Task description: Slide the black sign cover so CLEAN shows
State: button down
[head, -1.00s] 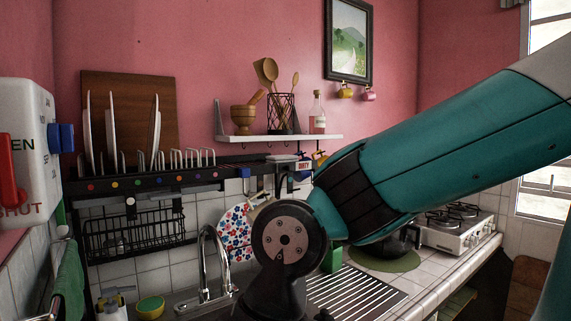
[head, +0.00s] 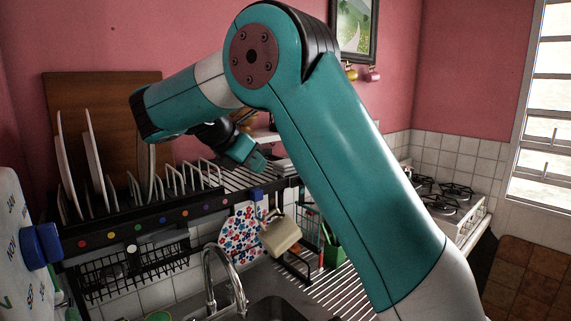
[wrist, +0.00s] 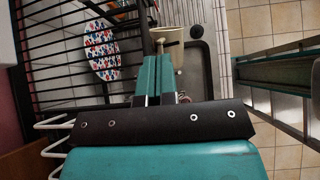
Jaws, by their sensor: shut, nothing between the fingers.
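My gripper (head: 254,158) is over the right part of the dish rack, pointing down to the right, with its fingers shut and empty. Its two teal fingers (wrist: 155,75) lie side by side in the wrist view. I cannot make out the black sign cover or the sign's lettering in either current view. My gripper and arm hide part of the rack's right end.
The rack (head: 165,221) holds upright plates (head: 95,150). The tap (head: 222,275) rises in front. A stove (head: 455,205) stands at the right.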

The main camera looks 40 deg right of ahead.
aim_at(295, 178)
jog(key=shift+r, duration=0.2)
jog(key=shift+d, duration=0.1)
jog(key=shift+d+f+b, duration=0.3)
jog(key=shift+f+b, duration=0.2)
jog(key=shift+b, duration=0.25)
jog(key=b+x, duration=0.1)
jog(key=x, duration=0.2)
jog(key=d+r+b+x, duration=0.1)
jog(key=x, duration=0.3)
jog(key=d+r+b+x, duration=0.1)
jog(key=x, duration=0.3)
jog(key=shift+s, duration=0.15)
jog(key=shift+d+f, duration=0.1)
jog(key=shift+d, duration=0.3)
